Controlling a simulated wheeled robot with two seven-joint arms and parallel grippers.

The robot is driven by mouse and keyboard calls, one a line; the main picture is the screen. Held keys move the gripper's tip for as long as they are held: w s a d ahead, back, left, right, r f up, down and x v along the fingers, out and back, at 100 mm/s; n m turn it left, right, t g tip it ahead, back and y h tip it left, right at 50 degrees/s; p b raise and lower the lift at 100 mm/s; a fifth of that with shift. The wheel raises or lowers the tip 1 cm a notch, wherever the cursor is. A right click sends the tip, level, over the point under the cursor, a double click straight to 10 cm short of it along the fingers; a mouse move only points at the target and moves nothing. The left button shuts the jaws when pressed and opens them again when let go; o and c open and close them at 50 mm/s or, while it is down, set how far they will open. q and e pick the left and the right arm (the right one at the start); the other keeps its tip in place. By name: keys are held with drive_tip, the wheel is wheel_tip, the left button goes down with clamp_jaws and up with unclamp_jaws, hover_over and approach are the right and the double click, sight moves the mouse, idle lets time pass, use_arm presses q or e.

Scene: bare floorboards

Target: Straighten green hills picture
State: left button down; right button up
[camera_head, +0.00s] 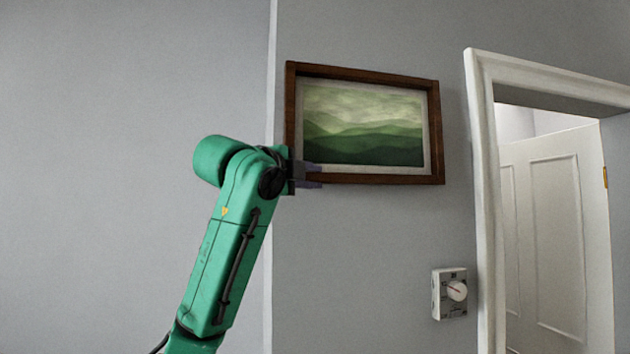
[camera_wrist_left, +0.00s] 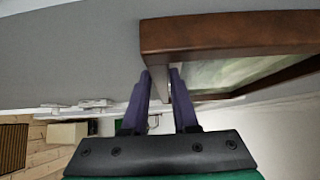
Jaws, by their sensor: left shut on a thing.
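The green hills picture (camera_head: 365,135) hangs on the grey wall in a brown wooden frame with a pale mat. In the head view it looks close to level; camera slant makes its exact tilt hard to tell. My left gripper (camera_head: 312,176) is at the frame's lower left corner. In the left wrist view its purple fingers (camera_wrist_left: 160,88) are shut on the frame's edge, next to the brown frame corner (camera_wrist_left: 165,40). The exact contact is partly hidden by the fingers. My right gripper is in neither view.
A white thermostat dial box (camera_head: 450,293) is on the wall below the picture's right end. A white door frame (camera_head: 483,180) with an open white door (camera_head: 550,230) stands at the right. A wall corner runs just left of the picture. Floorboards (camera_wrist_left: 45,155) show in the wrist view.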

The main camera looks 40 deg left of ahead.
use_arm(q)
drive_tip(key=c, duration=0.7)
unclamp_jaws()
drive_tip(key=shift+s, duration=0.1)
drive_tip(key=shift+s+f, duration=0.1)
drive_tip(key=shift+s, duration=0.15)
drive_tip(key=s+d+b, duration=0.1)
drive_tip(key=s, duration=0.3)
drive_tip(key=s+b, duration=0.2)
drive_tip(key=s, duration=0.3)
drive_tip(key=s+d+b, duration=0.1)
drive_tip(key=s+b, duration=0.1)
drive_tip(key=s, duration=0.2)
drive_tip(key=shift+s+d, duration=0.3)
drive_tip(key=shift+s, duration=0.05)
drive_tip(key=shift+w, duration=0.1)
